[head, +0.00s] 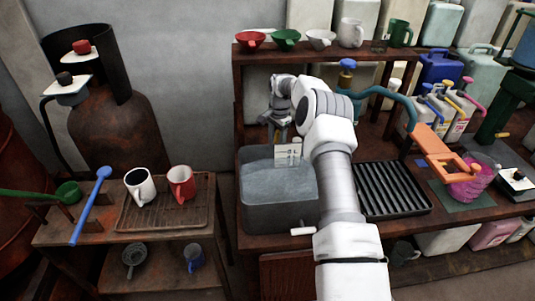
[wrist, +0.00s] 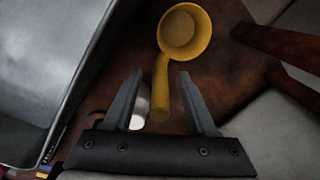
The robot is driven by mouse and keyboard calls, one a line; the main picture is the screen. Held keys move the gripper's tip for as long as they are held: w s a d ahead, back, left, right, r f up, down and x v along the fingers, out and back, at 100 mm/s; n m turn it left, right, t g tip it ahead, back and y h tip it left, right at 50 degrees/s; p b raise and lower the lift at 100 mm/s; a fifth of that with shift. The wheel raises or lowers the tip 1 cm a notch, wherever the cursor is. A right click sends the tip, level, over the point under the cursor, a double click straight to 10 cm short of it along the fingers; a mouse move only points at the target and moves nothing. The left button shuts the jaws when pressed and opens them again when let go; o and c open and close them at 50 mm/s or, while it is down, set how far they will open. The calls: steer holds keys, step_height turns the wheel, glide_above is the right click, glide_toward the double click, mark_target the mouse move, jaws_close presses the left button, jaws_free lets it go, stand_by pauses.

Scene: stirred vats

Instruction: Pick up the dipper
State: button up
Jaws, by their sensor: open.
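A yellow dipper (wrist: 185,32) shows in the wrist view on the dark brown wooden surface beside the metal basin. Its round bowl is beyond my fingertips, and its handle (wrist: 160,90) runs back toward my gripper (wrist: 160,74), between the two fingers in the picture. My fingers are open and empty; I cannot tell how far above the handle they are. In the head view my gripper (head: 279,128) hangs over the far side of the basin (head: 265,212). The yellow dipper cannot be made out there.
A small white object (wrist: 141,108) is partly hidden behind my left finger. Wooden legs (wrist: 275,45) stand right of the dipper. A shelf (head: 310,54) with cups stands behind. A blue-handled tool (head: 90,208) and green dipper (head: 67,192) are on the left table. A black rack (head: 392,188) is right.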

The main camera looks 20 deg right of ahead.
jaws_close()
stand_by(1.4)
